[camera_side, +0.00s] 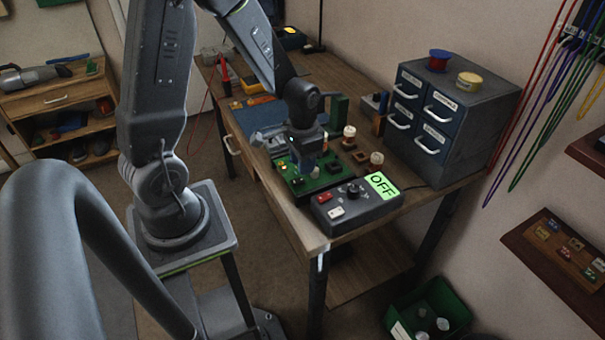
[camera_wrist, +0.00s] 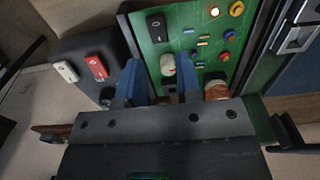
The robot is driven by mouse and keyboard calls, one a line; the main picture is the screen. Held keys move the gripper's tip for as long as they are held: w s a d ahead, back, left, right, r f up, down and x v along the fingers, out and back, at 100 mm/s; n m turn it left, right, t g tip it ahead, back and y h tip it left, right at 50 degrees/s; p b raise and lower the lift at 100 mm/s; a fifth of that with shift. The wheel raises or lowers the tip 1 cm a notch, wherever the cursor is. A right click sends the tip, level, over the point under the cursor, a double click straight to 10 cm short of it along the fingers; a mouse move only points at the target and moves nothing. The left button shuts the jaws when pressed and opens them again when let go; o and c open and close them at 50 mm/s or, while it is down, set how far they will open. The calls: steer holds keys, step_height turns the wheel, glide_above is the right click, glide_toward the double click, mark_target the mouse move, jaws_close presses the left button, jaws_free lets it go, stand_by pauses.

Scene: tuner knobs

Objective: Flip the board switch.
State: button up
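The green board (camera_side: 325,180) lies near the table's front corner, under my gripper (camera_side: 306,166). In the wrist view the board (camera_wrist: 195,20) carries a black rocker switch (camera_wrist: 157,27), which looks to be the board switch. My gripper (camera_wrist: 160,84) shows two blue fingers spread apart, with nothing held between them. A pale round knob (camera_wrist: 168,64) on the board shows in the gap between the fingers. The black switch lies beyond the fingertips, apart from them. A copper-coloured part (camera_wrist: 216,90) is partly hidden by the gripper body. In the side view my gripper hides part of the board.
A grey box (camera_side: 362,208) beside the board has a red switch (camera_side: 324,197), a white switch (camera_side: 336,212), a dark knob and a green display (camera_side: 382,185) reading OFF. Loose knobs (camera_side: 349,131) and a drawer cabinet (camera_side: 450,115) stand behind.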

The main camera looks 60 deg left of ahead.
mark_target(303, 179)
steer(key=shift+f, duration=2.25)
